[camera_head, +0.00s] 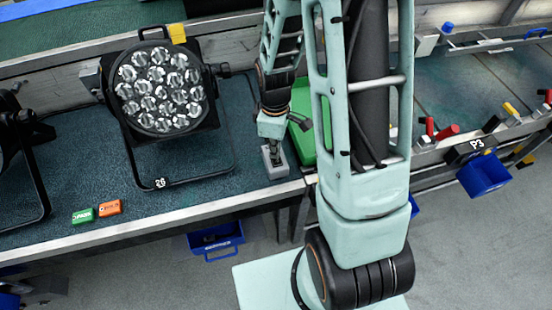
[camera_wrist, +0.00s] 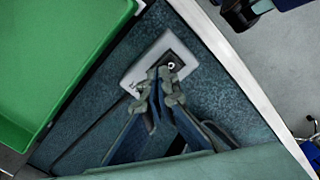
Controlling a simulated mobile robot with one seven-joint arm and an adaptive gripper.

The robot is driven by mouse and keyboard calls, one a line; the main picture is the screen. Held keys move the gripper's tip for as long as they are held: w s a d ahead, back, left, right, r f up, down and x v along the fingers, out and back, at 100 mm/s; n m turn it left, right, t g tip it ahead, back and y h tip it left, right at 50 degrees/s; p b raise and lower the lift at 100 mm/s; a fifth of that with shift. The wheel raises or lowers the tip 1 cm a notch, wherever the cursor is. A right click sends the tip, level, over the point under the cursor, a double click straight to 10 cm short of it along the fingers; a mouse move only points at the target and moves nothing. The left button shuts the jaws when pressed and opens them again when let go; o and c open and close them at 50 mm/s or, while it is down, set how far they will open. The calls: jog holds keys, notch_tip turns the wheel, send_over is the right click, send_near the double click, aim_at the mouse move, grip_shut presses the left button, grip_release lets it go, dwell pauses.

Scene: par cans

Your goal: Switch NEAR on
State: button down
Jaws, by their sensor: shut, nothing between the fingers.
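A small light grey switch box (camera_head: 279,170) sits on the dark teal bench top near its front edge. It also shows in the wrist view (camera_wrist: 138,72), with a small round metal switch part (camera_wrist: 171,65) in a dark recess. I cannot read a name on it. My gripper (camera_head: 272,147) points down over this box, with its fingers closed together and empty. In the wrist view my fingertips (camera_wrist: 164,82) overlap the box just beside the switch part; I cannot tell whether they touch it. The fingers partly hide the box's lower right side.
A green bin (camera_head: 302,137) stands close right of the box. A par can lamp (camera_head: 160,88) stands on the bench at left, its lenses unlit. A green block (camera_head: 83,216) and an orange block (camera_head: 109,208) lie near the front edge. A blue bin (camera_head: 216,238) hangs below.

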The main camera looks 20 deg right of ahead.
jog(key=shift+r+p, duration=2.7)
jog(key=shift+r, duration=0.75)
